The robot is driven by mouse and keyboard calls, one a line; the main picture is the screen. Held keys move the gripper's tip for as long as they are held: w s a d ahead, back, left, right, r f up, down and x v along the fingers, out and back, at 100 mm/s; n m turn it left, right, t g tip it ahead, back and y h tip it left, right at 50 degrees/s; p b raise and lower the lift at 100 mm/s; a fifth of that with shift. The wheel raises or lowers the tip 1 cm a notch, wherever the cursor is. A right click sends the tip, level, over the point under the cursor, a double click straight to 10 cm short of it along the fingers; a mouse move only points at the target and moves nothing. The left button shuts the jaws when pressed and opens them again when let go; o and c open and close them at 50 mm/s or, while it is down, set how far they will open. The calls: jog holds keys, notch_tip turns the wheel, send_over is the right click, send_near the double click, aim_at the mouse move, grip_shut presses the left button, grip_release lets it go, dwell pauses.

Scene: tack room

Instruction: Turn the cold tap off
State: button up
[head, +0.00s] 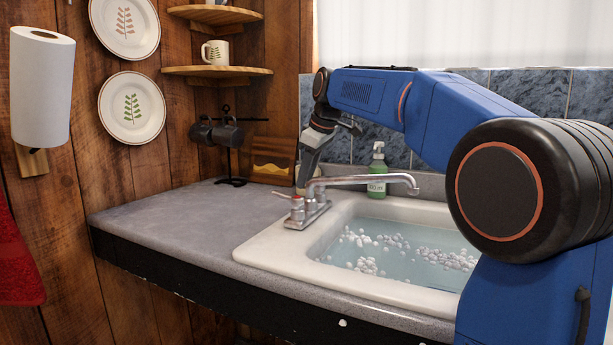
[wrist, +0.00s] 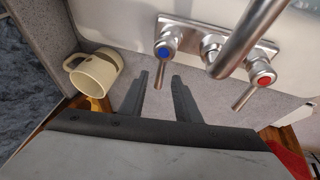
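The metal tap (head: 345,181) stands at the left rim of the sink, its spout reaching over the basin. In the wrist view its cold handle, marked with a blue dot (wrist: 165,51), has a lever pointing down the picture towards my gripper. The hot handle, marked red (wrist: 263,79), is to its right, with its lever slanting down-left. My gripper (wrist: 160,76) is open, and the cold lever's end appears between its fingertips; I cannot tell whether they touch. In the head view my gripper (head: 305,172) is close behind the tap, and the cold handle is hard to make out.
The white sink (head: 262,252) holds water with white foam. A green soap bottle (head: 377,175) stands behind it. A cream mug (wrist: 97,74) is left of my fingers in the wrist view. A mug rack (head: 231,155) stands at the back.

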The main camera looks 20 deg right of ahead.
jog(key=v, duration=1.7)
jog(key=shift+r, duration=0.2)
jog(key=shift+s, duration=0.15)
